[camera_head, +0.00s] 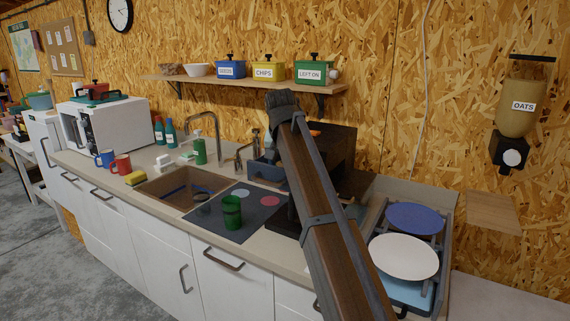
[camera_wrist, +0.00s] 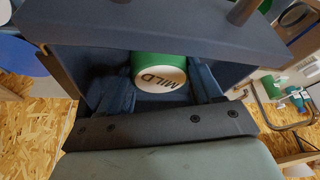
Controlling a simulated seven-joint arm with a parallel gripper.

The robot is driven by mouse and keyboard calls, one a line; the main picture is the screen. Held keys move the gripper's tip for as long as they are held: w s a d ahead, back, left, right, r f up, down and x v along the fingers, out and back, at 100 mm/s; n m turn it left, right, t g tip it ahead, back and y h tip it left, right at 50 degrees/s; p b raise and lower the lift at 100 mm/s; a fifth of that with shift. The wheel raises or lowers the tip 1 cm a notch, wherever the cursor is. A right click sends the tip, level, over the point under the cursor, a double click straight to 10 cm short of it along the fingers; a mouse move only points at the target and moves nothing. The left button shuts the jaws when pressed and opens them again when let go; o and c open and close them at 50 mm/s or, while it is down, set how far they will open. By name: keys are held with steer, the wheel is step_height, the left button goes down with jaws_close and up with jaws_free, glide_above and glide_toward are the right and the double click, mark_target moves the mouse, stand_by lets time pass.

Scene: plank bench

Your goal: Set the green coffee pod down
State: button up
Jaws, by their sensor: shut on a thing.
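The green coffee pod (camera_wrist: 147,60) shows in the wrist view, with a pale round lid marked "MILD" facing the camera. My gripper (camera_wrist: 160,88) has one finger on each side of it and is shut on it. Dark blue walls of a box-like holder (camera_wrist: 90,42) surround the pod and fingers; I cannot tell whether the pod touches its floor. In the head view my arm hides the gripper and pod. A blue box (camera_head: 266,172) stands beside the arm there, possibly the same holder.
A green cup (camera_head: 232,212) stands on a dark mat (camera_head: 260,220) right of the sink (camera_head: 170,192). A dish rack with a white plate (camera_head: 404,257) and a blue plate (camera_head: 415,218) is at the right. A shelf (camera_head: 200,79) with labelled canisters hangs above.

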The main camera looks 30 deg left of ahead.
steer(key=shift+f, duration=0.1)
steer(key=o, duration=1.1)
steer(key=v, duration=1.2)
steer(key=shift+a, duration=0.15)
